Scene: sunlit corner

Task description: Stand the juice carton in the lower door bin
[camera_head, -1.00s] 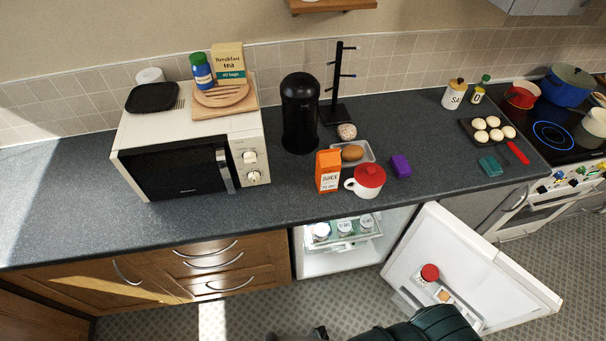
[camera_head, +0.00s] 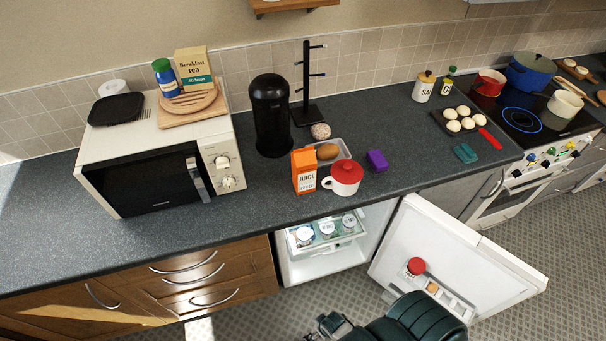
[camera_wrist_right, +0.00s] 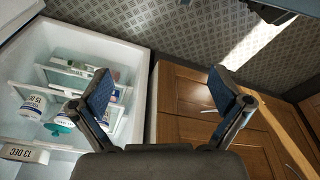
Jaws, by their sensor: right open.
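The orange and white juice carton (camera_head: 304,172) stands upright on the dark counter, left of a white mug with a red lid (camera_head: 343,179). The fridge (camera_head: 322,264) below the counter is open. Its white door (camera_head: 466,268) is swung out to the right; a red-lidded jar (camera_head: 415,267) and small items sit in its bin area, and the lower bin is largely hidden by my right arm. My right gripper (camera_head: 336,326) is low in front of the fridge, well below the carton. In the right wrist view its fingers (camera_wrist_right: 163,92) are spread and empty. My left gripper is out of view.
An egg-like brown item on a tray (camera_head: 343,148) and a purple box (camera_head: 377,160) are near the carton. A black bin-like canister (camera_head: 270,115) stands behind it, and a microwave (camera_head: 150,160) is to the left. The counter front left of the carton is clear.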

